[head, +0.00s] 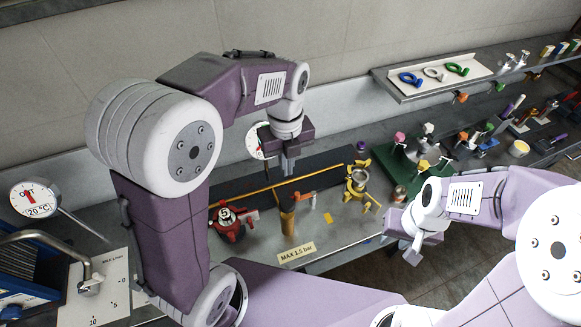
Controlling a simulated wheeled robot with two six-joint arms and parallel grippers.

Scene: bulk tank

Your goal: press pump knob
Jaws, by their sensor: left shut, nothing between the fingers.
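I cannot tell for certain which part is the pump knob. On the bench stand a brown post (287,220) with an orange lever (305,196), a red-handled fitting (229,221) to its left, and a yellow clamp fitting (357,185) to its right. A small purple knob (362,146) sits behind the yellow fitting. My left gripper (289,168) is shut and empty, pointing down above the bench, above and apart from the brown post. My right gripper (414,248) is at the bench's front right; its fingers are too small to judge.
A label reading MAX 1.5 bar (297,252) lies at the bench's front edge. A dial gauge (254,142) is partly hidden behind my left arm. A temperature dial (36,199) stands at left. A wall shelf (420,92) holds colored rings. Green-based fittings (408,175) stand at right.

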